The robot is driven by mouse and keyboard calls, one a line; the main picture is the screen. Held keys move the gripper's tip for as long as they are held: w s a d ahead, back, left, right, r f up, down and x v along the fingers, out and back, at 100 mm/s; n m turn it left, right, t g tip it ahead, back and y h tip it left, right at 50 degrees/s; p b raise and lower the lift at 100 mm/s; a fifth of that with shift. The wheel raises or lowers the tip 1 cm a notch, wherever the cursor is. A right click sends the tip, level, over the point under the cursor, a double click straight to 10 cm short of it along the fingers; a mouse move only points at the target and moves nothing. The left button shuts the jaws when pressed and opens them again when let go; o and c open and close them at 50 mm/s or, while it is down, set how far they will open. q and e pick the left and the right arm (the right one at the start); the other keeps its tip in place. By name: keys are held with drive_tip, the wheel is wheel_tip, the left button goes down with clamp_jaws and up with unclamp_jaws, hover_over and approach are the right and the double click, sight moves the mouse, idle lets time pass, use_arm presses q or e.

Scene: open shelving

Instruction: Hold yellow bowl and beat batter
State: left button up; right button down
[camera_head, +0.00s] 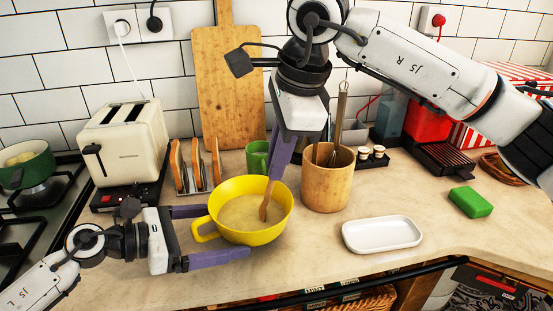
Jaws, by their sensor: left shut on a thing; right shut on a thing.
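A yellow bowl (256,236) with pale batter (238,213) in it stands on the counter, its handle toward the left. My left gripper (222,233) has its two purple fingers on the far and near sides of the bowl and is shut on it. My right gripper (277,178) comes down from above the bowl, shut on a wooden utensil (265,211). The utensil's lower end is in the batter at the right side of the bowl. Its upper part is hidden by the gripper fingers.
A wooden utensil holder (327,186) stands right of the bowl and a green mug (257,158) behind it. A toast rack (197,166) and toaster (128,143) are at the left. A white dish (381,234) and green sponge (470,202) lie at the right.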

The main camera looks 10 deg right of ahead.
use_arm(q)
drive_tip(key=shift+r, duration=0.15)
use_arm(e)
drive_tip(key=shift+r, duration=5.55)
use_arm(q)
drive_tip(key=o, duration=1.6)
drive_tip(key=shift+c, duration=0.2)
drive_tip(key=v, duration=1)
drive_tip(key=shift+s+a, duration=0.15)
drive_tip(key=shift+a, duration=0.1)
drive_tip(key=shift+s+a+r, duration=0.2)
drive_tip(key=shift+a+r, duration=0.1)
drive_tip(key=shift+a, duration=0.35)
